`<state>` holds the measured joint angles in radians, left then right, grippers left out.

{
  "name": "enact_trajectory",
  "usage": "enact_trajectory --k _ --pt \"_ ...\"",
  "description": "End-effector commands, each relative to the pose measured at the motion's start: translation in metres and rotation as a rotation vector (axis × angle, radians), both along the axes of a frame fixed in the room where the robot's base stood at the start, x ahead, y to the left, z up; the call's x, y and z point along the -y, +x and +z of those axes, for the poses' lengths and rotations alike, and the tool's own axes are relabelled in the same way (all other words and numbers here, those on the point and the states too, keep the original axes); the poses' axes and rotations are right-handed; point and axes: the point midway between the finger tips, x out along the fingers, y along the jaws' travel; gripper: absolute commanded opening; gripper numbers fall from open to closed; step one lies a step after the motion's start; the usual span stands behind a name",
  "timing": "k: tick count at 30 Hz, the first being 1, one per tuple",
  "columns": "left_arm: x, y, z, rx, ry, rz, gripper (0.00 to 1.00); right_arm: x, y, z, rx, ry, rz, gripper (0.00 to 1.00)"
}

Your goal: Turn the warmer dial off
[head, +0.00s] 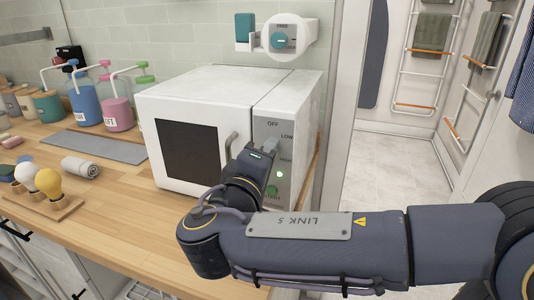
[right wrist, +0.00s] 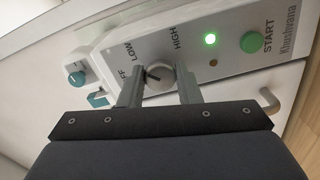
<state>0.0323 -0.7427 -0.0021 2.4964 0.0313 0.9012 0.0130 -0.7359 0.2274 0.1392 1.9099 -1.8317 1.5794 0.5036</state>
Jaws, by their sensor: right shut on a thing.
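The warmer (head: 215,85) is a white box with a dark door window, standing on the wooden counter. Its grey front panel has a dial (right wrist: 159,75) with OFF, LOW and HIGH marked around it. In the right wrist view the dark line on the dial lies toward the OFF and LOW side; I cannot tell exactly which mark it meets. My right gripper (right wrist: 160,90) is shut on the dial, one finger on each side. In the head view the gripper (head: 262,152) is at the panel and largely covers the dial. My left gripper is not in view.
A green light (right wrist: 210,39) is lit beside a green START button (right wrist: 253,42). The door handle (head: 231,147) is just left of my gripper. A white dispenser (head: 285,38) is on the wall above.

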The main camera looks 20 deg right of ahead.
Motion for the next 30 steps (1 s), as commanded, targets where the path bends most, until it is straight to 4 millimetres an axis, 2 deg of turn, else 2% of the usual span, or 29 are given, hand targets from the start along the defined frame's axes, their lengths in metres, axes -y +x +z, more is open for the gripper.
enact_trajectory --k 18,30 --pt "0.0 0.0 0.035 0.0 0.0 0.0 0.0 -0.001 0.0 0.002 -0.31 -0.456 0.002 0.08" --pt "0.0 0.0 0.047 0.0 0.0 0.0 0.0 -0.001 0.0 0.001 -0.414 -0.61 0.003 0.08"
